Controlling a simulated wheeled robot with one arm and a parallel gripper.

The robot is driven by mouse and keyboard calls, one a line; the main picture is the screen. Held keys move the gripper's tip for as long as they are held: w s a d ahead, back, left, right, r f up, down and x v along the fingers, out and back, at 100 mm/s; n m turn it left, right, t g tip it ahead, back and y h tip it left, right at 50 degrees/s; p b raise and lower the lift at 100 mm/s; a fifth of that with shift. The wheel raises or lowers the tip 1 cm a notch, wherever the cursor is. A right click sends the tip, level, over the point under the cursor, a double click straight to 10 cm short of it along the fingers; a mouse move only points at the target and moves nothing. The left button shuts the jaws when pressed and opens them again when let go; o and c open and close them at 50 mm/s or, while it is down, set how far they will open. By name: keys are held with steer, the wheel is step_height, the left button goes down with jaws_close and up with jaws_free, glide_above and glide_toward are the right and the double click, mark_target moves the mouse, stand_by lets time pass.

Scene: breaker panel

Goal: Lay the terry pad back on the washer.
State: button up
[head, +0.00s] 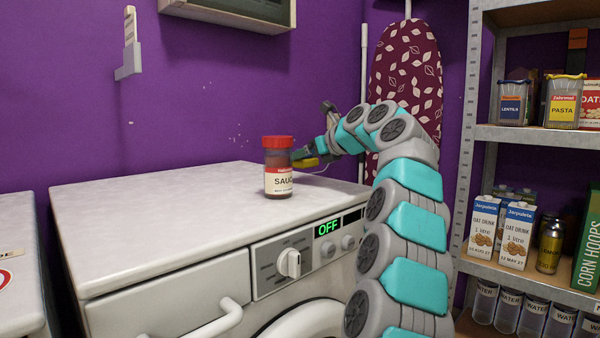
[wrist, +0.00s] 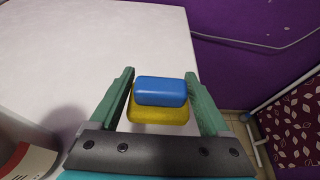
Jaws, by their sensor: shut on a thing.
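The washer (head: 200,190) is white with a flat top and a display reading OFF; its top also fills the left of the wrist view (wrist: 90,40). My gripper (wrist: 159,75) is shut on a small two-layer pad, blue over yellow (wrist: 160,92), which I take for the terry pad. In the head view my gripper (head: 309,153) is at the washer's back right, behind the sauce jar, with a bit of the yellow layer (head: 306,162) showing. I cannot tell whether the pad touches the washer top.
A red-lidded sauce jar (head: 278,180) stands on the washer close to my gripper, and at lower left in the wrist view (wrist: 22,150). An ironing board (head: 408,70) leans on the purple wall. Stocked shelves (head: 530,135) stand at right. The washer top's left is clear.

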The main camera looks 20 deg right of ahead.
mark_target(300, 180)
steer(key=shift+f+b, duration=1.2)
steer(key=shift+f, duration=0.65)
steer(key=o, duration=1.2)
steer(key=shift+s+d+r, duration=0.15)
steer(key=shift+s+r, duration=0.2)
steer(key=shift+s, duration=0.15)
steer(key=p+v, duration=0.2)
steer(key=v, duration=0.8)
steer(key=shift+s+d+r, duration=0.1)
steer(key=shift+s, duration=0.25)
